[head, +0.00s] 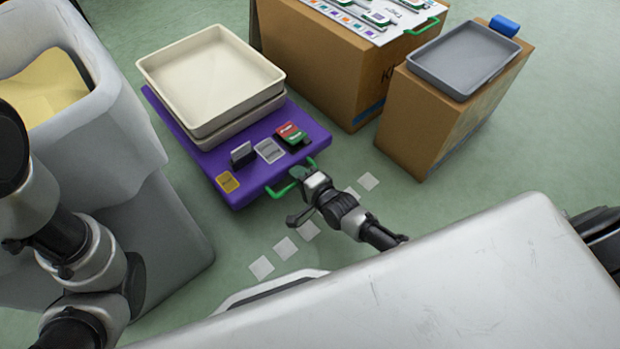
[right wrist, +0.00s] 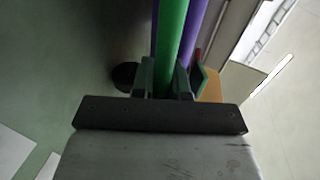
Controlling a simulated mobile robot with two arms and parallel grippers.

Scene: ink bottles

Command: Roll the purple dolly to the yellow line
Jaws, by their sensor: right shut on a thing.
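The purple dolly (head: 313,133) is a low flat deck on the green floor, left of centre in the head view. A green handle (head: 284,191) sticks out from its near edge. My right gripper (head: 303,180) is at this handle. In the right wrist view the green bar (right wrist: 172,45) runs between the fingers of my right gripper (right wrist: 165,80), which are shut on it. Purple shows beside the bar. My left arm stands at the left of the head view, but its gripper is not seen. No yellow line shows; pale squares (head: 285,247) form a dashed line on the floor.
Stacked cream trays (head: 212,75) and several small cards ride on the dolly. A cardboard box (head: 318,70) and a smaller box (head: 425,125) with a grey tray (head: 465,58) stand to the right. A grey bin (head: 110,130) with yellow inside stands close on the left.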

